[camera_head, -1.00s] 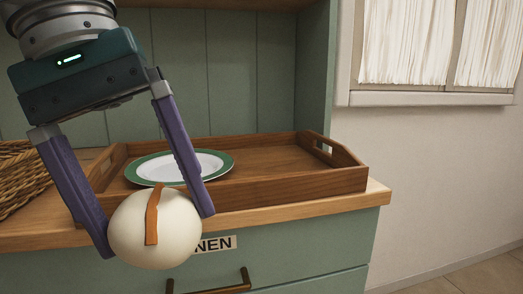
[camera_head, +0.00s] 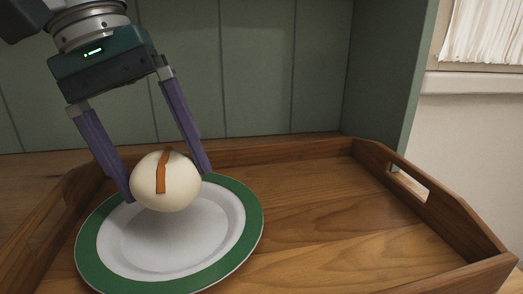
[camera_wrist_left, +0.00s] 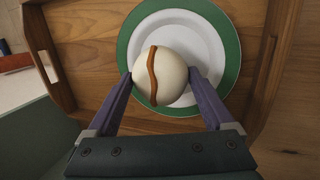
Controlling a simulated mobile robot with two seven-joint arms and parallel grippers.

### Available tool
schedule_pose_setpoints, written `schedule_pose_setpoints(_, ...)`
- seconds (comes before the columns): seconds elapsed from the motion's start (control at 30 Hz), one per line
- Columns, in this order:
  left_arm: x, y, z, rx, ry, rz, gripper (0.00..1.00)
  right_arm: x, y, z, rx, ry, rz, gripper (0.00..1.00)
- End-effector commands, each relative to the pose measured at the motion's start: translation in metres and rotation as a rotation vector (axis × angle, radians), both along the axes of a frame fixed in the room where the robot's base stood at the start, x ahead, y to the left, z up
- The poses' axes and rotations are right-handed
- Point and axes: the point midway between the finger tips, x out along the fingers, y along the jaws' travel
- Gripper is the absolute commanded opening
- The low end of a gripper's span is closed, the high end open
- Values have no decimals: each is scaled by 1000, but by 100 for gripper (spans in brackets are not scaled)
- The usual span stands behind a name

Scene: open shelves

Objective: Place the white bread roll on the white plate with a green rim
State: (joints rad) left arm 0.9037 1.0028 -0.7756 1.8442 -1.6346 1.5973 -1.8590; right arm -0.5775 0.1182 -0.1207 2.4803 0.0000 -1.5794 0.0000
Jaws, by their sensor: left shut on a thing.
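The white bread roll (camera_head: 166,184), round with a brown-orange strip, is held between the purple fingers of my left gripper (camera_head: 168,186). It is over the back part of the white plate with a green rim (camera_head: 252,222). Whether the roll touches the plate cannot be told for sure; it seems slightly above it. In the left wrist view the roll (camera_wrist_left: 172,72) lies between the fingertips, in front of the plate (camera_wrist_left: 220,35), and covers part of it. The plate lies flat in a wooden tray. My right gripper is not in view.
The wooden tray (camera_head: 340,232) has raised walls and a handle cutout at the right. Its right half is empty. The green panelled back of the shelf (camera_head: 260,70) rises behind it, with a green side panel (camera_head: 385,90) at the right.

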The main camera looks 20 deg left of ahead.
Motion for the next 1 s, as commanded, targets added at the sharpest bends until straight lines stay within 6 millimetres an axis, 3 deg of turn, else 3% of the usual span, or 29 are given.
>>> schedule_pose_setpoints(0.13,1,2,-9,0,2,-1,31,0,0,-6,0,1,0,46)
schedule_pose_setpoints(0.33,3,7,-37,0,1,-12,31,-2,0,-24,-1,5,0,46)
schedule_pose_setpoints(0.73,4,7,-40,0,0,-15,31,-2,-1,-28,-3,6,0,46)
schedule_pose_setpoints(0.77,4,7,-39,0,0,-14,90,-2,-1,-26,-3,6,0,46)
schedule_pose_setpoints(0.87,4,7,-38,0,0,-14,100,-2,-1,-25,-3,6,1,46)
schedule_pose_setpoints(1.0,4,7,-38,0,1,-14,100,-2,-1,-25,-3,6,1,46)
